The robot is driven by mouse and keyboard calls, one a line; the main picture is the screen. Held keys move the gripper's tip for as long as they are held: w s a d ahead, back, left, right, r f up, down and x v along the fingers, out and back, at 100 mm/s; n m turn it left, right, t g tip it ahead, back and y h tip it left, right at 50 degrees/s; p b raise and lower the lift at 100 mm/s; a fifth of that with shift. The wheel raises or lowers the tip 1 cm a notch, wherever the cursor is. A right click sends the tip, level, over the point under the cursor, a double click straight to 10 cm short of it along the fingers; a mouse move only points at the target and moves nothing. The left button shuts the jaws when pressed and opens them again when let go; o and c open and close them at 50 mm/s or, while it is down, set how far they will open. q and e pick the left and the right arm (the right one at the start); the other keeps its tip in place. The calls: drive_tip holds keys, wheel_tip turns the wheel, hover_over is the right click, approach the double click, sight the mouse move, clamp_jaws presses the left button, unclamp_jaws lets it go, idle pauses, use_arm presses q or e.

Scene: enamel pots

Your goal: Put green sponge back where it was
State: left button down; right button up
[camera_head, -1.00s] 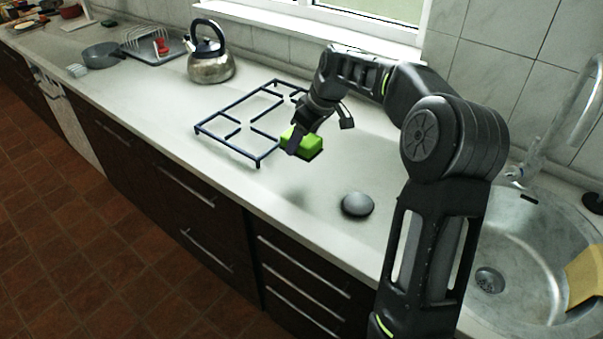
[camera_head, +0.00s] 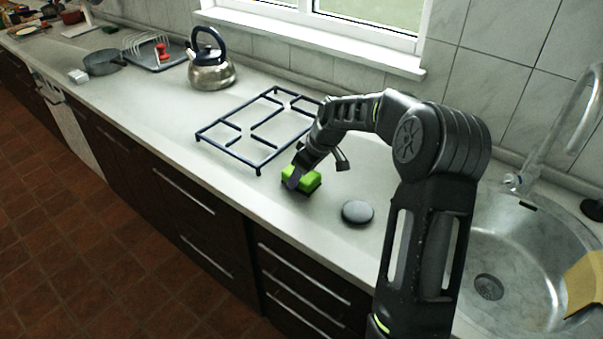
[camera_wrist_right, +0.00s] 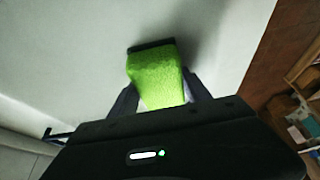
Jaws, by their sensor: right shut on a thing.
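The green sponge (camera_head: 305,178) has a dark underside and is held at the counter between the black hob grate and a round grey disc. My right gripper (camera_head: 295,178) is shut on it from above. In the right wrist view the sponge (camera_wrist_right: 157,78) sits between the two fingers (camera_wrist_right: 160,100), its dark layer at the far end. A shadow lies on the counter beside it; I cannot tell whether it touches the counter. My left gripper is not in view.
The hob grate (camera_head: 236,146) lies just left of the sponge. The round grey disc (camera_head: 357,212) lies to its right. A kettle (camera_head: 211,70) stands further left. A metal sink (camera_head: 500,245) is at the right. The counter (camera_head: 235,190) in front is clear.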

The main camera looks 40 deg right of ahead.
drive_tip(key=shift+f, duration=0.2)
drive_tip(key=o, duration=1.2)
drive_tip(key=shift+r, duration=0.15)
drive_tip(key=b+v, duration=0.1)
drive_tip(key=v, duration=1.1)
